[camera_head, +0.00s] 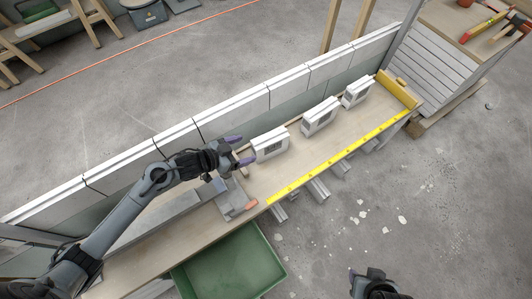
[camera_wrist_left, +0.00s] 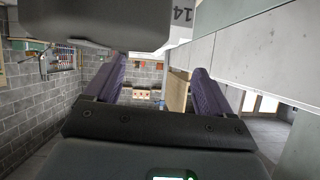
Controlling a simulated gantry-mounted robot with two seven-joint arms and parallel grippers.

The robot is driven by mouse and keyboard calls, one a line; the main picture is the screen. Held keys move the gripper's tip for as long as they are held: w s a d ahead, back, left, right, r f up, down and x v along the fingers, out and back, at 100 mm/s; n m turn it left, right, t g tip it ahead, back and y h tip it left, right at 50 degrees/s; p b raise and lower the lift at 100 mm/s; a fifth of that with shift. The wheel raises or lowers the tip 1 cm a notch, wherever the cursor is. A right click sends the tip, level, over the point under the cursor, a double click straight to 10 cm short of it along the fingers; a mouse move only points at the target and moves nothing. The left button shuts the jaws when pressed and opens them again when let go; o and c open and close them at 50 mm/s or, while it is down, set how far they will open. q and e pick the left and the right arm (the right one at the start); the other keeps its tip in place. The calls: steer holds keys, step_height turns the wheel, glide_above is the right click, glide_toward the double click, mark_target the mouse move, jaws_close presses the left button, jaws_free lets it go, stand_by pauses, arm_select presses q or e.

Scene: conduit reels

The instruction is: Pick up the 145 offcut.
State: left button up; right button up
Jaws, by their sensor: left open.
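My left gripper (camera_head: 242,150) is open, with purple fingers, above the bench close to the left end of the nearest white box-like piece (camera_head: 271,146). Two more such pieces, a middle one (camera_head: 319,117) and a far one (camera_head: 357,92), stand farther along the bench. Their markings are too small to read, so I cannot tell which thing is the 145 offcut.
A low pale block wall (camera_head: 232,111) runs along the bench's back. A yellow strip (camera_head: 333,161) lies along its front edge. A grey metal fixture with an orange end (camera_head: 232,203) sits on the bench near the left arm. A green bin (camera_head: 277,258) stands below.

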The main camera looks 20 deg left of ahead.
mark_target(261, 141)
arm_select(q)
steer(key=w+f+b, duration=0.1)
steer(key=w+f+h+b, duration=0.1)
steer(key=w, duration=0.1)
steer(key=w+f+h+b, duration=0.1)
steer(key=b, duration=0.1)
steer(key=shift+w+d+f+m, duration=0.15)
steer(key=shift+w+d+m, duration=0.1)
steer(key=shift+d+m, duration=0.1)
steer(key=shift+w+d+f, duration=0.15)
steer(key=shift+w+d, duration=0.2)
steer(key=shift+w, duration=0.1)
steer(key=shift+w+d+f+b, duration=0.2)
steer(key=shift+b, duration=0.3)
steer(key=b+x, duration=0.3)
steer(key=x, duration=0.1)
steer(key=shift+r, duration=0.2)
steer(key=shift+w+d, duration=0.3)
steer(key=shift+w, duration=0.05)
arm_select(e)
step_height(261, 141, down, 10)
steer(key=shift+a+r, duration=0.15)
arm_select(q)
steer(key=shift+s, duration=0.1)
steer(key=shift+c, duration=0.5)
arm_select(e)
steer(key=shift+s, duration=0.15)
